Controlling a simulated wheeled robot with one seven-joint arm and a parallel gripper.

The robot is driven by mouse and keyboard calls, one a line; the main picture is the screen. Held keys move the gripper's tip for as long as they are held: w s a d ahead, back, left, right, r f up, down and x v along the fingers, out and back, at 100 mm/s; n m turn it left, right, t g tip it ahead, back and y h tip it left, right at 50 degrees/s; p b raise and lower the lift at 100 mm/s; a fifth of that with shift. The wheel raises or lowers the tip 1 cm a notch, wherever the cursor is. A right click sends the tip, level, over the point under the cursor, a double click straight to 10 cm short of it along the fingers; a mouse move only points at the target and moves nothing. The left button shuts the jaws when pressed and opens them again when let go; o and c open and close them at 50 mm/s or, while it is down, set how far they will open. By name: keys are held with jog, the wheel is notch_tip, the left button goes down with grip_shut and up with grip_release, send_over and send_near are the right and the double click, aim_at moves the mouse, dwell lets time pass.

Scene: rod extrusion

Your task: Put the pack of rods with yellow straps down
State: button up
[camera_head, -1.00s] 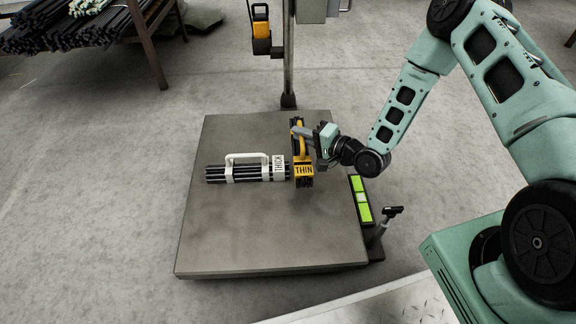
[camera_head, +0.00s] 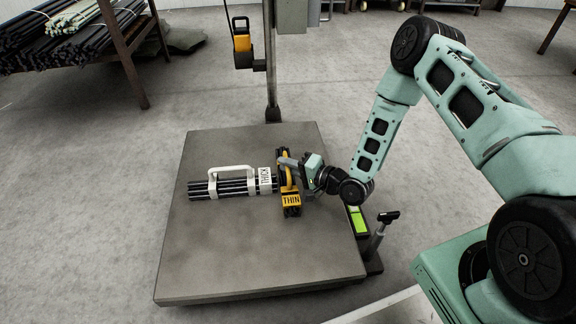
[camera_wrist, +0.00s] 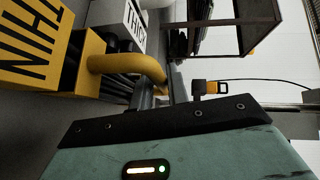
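The pack of rods with yellow straps (camera_head: 291,198) bears a "THIN" label and is at the right end of the white-strapped pack, over the platform. Its yellow label plate (camera_wrist: 35,50) and curved yellow handle (camera_wrist: 135,64) fill the upper left of the wrist view. My gripper (camera_head: 287,162) is at this handle, and its grey fingers (camera_wrist: 152,92) appear shut on it. The rods are mostly hidden by the straps. I cannot tell whether the pack's underside touches the platform (camera_head: 250,265).
The white-strapped "THICK" pack (camera_head: 232,183) lies close to the left of the yellow one. The platform's front part is clear. A post (camera_head: 271,90) stands behind it. A green-lit panel (camera_head: 358,220) is at its right edge. A rack of rods (camera_head: 128,50) stands back left.

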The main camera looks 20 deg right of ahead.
jog(key=shift+o, duration=1.2)
jog(key=shift+d+r, duration=0.1)
jog(key=shift+r, duration=0.15)
jog(key=p+v, duration=0.7)
jog(key=v, duration=0.4)
jog(key=shift+s+d, duration=0.15)
jog(key=shift+s, duration=0.15)
jog(key=w+a+r+n+g+h, duration=0.2)
jog(key=w+a+r+n+g, duration=0.2)
jog(key=w+a+r+n, duration=0.15)
jog(key=s+a+r+n+g+h, duration=0.4)
jog(key=r+n, duration=0.1)
jog(key=r, duration=0.4)
jog(key=s+a+r+n+g+h, duration=0.1)
jog(key=s+r+n, duration=0.1)
jog(key=s+r, duration=0.3)
jog(key=s+r+n+g+h, duration=0.1)
jog(key=s+r, duration=0.4)
jog(key=s, duration=0.6)
jog(key=s+a+r+n+g+h, duration=0.1)
jog(key=s+r+n+g, duration=0.1)
jog(key=s+r, duration=0.4)
jog(key=s+n, duration=0.1)
jog(key=s, duration=0.2)
jog(key=shift+a+g+h, duration=0.3)
jog(key=shift+a, duration=0.05)
